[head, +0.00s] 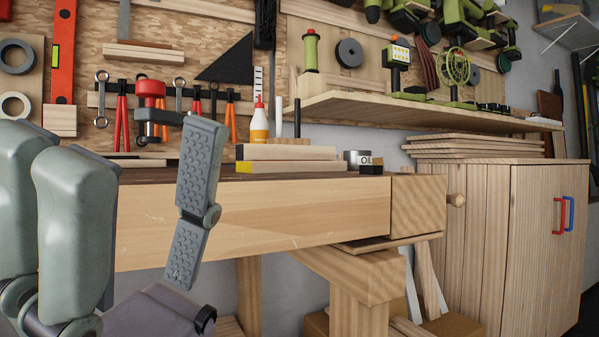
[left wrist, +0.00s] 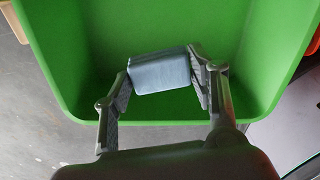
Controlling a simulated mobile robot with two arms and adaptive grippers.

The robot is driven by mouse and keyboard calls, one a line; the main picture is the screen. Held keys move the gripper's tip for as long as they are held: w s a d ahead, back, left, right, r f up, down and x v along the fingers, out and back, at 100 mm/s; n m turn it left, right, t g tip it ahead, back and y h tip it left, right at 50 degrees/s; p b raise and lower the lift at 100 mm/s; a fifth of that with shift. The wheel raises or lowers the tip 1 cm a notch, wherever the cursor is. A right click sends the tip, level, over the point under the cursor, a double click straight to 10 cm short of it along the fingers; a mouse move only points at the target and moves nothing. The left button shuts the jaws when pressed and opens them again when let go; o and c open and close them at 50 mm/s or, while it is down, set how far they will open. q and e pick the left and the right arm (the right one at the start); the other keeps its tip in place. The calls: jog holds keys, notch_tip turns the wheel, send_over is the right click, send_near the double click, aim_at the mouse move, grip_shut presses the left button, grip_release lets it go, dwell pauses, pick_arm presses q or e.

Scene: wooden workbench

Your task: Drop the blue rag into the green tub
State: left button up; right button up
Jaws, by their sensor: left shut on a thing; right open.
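The blue rag (left wrist: 160,72), a folded pale blue bundle, is between the fingers of my left gripper (left wrist: 161,78) in the left wrist view. The gripper is shut on it. The green tub (left wrist: 75,50) fills the upper part of that view, and the rag appears in front of its green inside, near the edge closest to the gripper. I cannot tell how high the rag is above the tub floor. My right gripper (head: 193,200) is in the head view at left, open and empty, in front of the workbench. The tub, rag and left gripper are not in the head view.
The wooden workbench (head: 250,220) holds stacked boards (head: 290,160), a glue bottle (head: 259,122) and an oil can (head: 357,159). A wooden cabinet (head: 480,230) stands at right. Grey floor (left wrist: 60,150) shows below the tub in the left wrist view.

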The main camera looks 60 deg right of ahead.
pick_arm(q)
notch_tip(320, 180, down, 4)
jog(key=b, duration=0.2)
jog(key=shift+r+b, duration=0.15)
jog(key=shift+b, duration=0.15)
jog(key=shift+r, duration=0.1)
jog(key=o, duration=1.1)
jog(key=shift+r, duration=0.3)
notch_tip(320, 180, up, 11)
jog(key=shift+r, duration=0.2)
